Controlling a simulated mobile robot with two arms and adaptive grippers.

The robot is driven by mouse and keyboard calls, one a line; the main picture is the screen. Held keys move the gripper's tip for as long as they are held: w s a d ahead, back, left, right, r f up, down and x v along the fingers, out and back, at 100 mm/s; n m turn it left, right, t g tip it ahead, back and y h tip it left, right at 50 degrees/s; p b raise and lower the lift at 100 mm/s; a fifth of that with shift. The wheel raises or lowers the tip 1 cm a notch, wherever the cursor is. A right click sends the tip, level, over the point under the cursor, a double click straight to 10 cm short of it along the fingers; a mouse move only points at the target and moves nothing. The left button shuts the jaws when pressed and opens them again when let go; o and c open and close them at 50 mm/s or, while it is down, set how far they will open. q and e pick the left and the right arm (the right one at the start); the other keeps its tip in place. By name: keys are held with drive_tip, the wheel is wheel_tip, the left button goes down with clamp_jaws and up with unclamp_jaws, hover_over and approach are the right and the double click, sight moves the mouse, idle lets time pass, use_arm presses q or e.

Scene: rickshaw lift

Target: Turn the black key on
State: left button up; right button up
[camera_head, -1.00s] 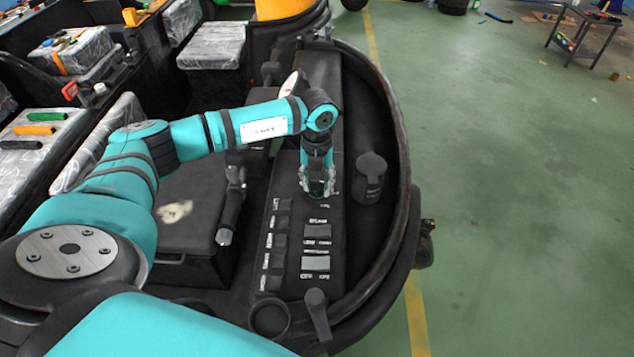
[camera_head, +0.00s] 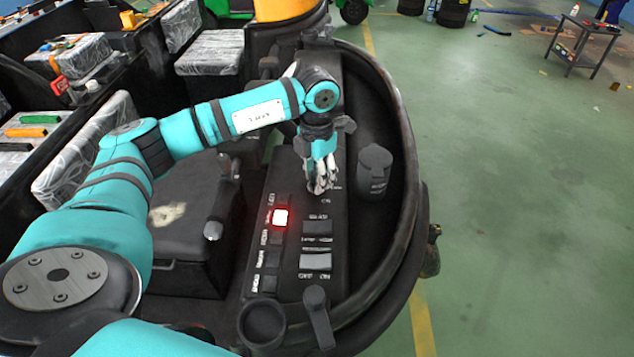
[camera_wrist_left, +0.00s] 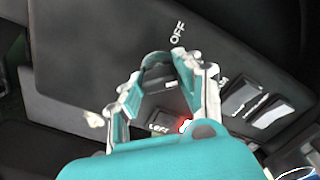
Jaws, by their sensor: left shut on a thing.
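My left gripper (camera_head: 320,187) is down on the upper part of the black control panel (camera_head: 335,272). Its fingers are shut on the black key, which they hide almost wholly in both views; I cannot tell the key's angle. In the left wrist view the gripper (camera_wrist_left: 165,68) sits just below the white OFF label (camera_wrist_left: 177,33). A switch glows red (camera_head: 280,217) in the panel's left column; its glow also shows in the left wrist view (camera_wrist_left: 185,125) beside the fingers. My right gripper is not in view.
Below the gripper are rocker switches (camera_head: 317,227) and a dark lever (camera_head: 318,315). A black cylinder (camera_head: 374,170) stands to the right inside the curved rim (camera_head: 405,135). A lever with a grey tip (camera_head: 213,230) stands left. Green floor (camera_head: 520,200) is open at right.

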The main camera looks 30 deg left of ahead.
use_arm(q)
drive_tip(key=shift+m+b, duration=0.7)
drive_tip(key=shift+m, duration=0.4)
drive_tip(key=shift+r, duration=0.1)
drive_tip(key=o, duration=1.1)
drive_tip(key=shift+o, duration=0.2)
wheel_tip(320, 180, up, 12)
